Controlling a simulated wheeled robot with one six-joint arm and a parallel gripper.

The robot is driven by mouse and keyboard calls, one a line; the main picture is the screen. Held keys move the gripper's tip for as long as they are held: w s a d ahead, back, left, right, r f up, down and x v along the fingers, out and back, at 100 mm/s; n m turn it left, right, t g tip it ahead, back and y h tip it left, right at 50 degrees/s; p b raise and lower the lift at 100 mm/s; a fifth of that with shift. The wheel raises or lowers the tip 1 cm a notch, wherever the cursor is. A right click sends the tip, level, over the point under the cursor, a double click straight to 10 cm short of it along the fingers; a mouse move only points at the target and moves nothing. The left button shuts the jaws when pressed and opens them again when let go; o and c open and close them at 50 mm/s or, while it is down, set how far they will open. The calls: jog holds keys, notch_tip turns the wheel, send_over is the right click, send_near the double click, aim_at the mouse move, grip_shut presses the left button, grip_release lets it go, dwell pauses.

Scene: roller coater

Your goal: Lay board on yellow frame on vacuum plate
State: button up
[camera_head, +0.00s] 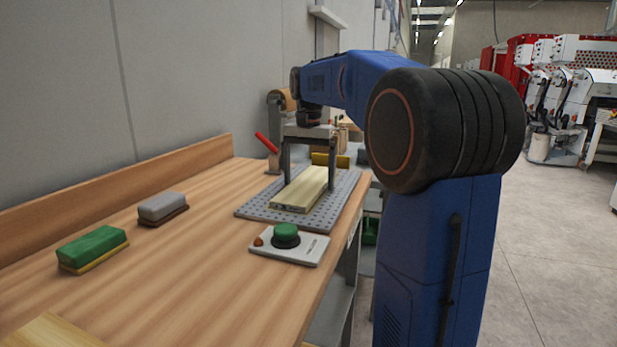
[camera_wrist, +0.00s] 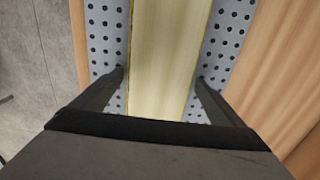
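A pale wooden board (camera_head: 302,192) lies lengthwise on the grey perforated vacuum plate (camera_head: 262,208); the board (camera_wrist: 168,45) also shows in the wrist view. Thin yellow lines run along the board's long edges there, perhaps the frame beneath it; the rest of any frame is hidden. I cannot tell exactly how high the fingertips are above the plate.
A control box with a green button (camera_head: 286,235) sits at the plate's near edge. A green-topped block (camera_head: 92,248) and a grey-topped block (camera_head: 162,207) lie on the wooden bench to the left. A yellow piece (camera_head: 342,161) and a red handle (camera_head: 266,143) stand behind.

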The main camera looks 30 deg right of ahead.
aim_at(309, 183)
notch_tip(309, 183, up, 12)
jog(key=shift+r, duration=0.15)
dwell(0.6)
dwell(0.5)
